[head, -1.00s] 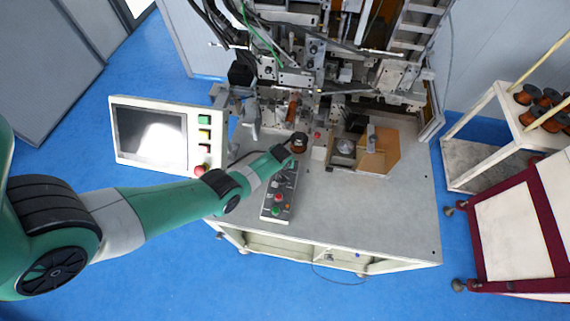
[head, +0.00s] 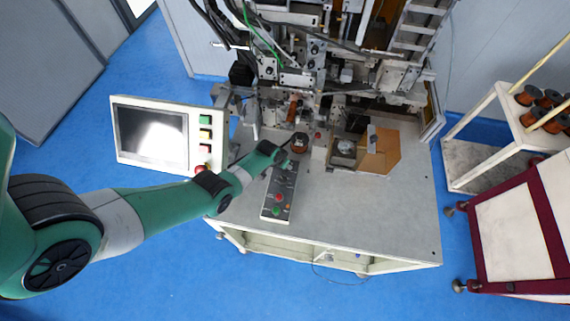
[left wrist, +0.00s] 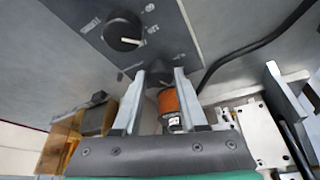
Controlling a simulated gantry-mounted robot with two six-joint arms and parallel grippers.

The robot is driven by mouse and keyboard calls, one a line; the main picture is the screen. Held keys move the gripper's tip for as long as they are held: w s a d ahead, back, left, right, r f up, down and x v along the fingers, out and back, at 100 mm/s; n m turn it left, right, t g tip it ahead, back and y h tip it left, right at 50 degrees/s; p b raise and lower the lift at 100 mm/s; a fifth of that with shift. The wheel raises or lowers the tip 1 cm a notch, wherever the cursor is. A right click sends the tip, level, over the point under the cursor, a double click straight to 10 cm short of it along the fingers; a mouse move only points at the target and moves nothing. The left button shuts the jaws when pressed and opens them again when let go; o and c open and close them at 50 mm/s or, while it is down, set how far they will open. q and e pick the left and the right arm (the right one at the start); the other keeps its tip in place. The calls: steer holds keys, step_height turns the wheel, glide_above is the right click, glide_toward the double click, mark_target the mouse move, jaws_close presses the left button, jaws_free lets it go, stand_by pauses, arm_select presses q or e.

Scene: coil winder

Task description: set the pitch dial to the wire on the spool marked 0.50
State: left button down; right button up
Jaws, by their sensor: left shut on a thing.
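The control panel (head: 285,190) lies on the machine table, with a green and a red button at its near end. In the head view my left gripper (head: 286,162) is at the panel's far end.
The coil winder's metalwork (head: 320,75) rises behind. A screen box (head: 150,135) with coloured buttons stands left, close to my arm. Several copper spools (head: 545,97) sit on a white rack at right. The table's front right is clear. A black cable (left wrist: 255,45) runs beside the panel.

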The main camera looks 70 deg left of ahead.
arm_select(q)
steer(key=shift+s+a+m+h+b, duration=0.15)
steer(key=shift+m+h+b, duration=0.55)
steer(key=shift+m, duration=1.2)
steer(key=shift+c, duration=2.3)
jaws_free()
steer(key=shift+t, duration=0.3)
